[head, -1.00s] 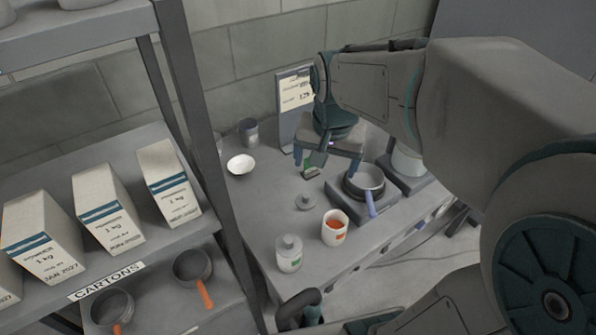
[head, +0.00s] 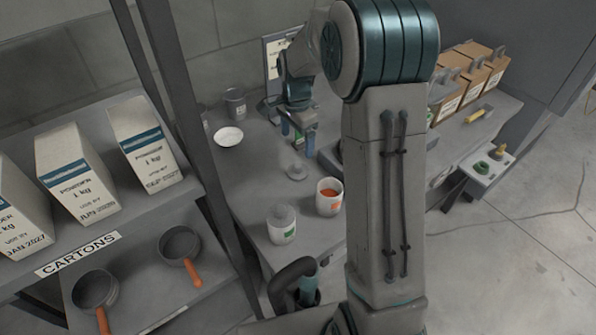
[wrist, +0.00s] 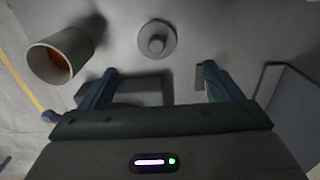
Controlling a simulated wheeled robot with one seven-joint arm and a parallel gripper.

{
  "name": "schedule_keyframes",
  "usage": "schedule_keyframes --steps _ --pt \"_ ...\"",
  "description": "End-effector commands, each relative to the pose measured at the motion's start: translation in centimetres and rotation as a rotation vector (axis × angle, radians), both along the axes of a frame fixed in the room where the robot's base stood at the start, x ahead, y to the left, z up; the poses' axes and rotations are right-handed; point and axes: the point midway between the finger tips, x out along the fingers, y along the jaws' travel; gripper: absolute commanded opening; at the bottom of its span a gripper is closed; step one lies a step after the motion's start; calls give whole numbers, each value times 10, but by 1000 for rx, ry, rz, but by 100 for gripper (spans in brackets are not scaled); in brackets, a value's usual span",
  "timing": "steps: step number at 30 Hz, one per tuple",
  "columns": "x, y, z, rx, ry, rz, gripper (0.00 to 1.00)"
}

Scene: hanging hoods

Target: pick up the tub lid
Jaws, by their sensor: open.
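The tub lid (head: 296,171) is a small grey disc with a round knob, lying flat on the grey bench. In the wrist view the lid (wrist: 157,40) sits just beyond my fingertips, roughly centred between them and touching neither. My gripper (head: 298,140) is open and empty, pointing down behind the lid in the head view; its two blue fingers (wrist: 160,72) are spread apart in the wrist view. An open white tub (head: 330,195) with orange contents stands right of the lid. It also shows at upper left in the wrist view (wrist: 60,57).
A white bowl (head: 229,137) and grey cup (head: 235,102) are at back left. A sign (head: 272,60) stands behind my gripper. My arm hides much of the bench's right side. A shelf post (head: 200,130) rises at left.

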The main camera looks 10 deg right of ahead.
Motion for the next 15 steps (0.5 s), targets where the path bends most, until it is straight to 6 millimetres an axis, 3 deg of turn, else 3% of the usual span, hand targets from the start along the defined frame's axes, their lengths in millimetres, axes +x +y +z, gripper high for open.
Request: schedule_keyframes --steps 6,15 --pt "-1 0 -39 0 3 1 86" --pt "-4 -1 -64 1 4 2 86"
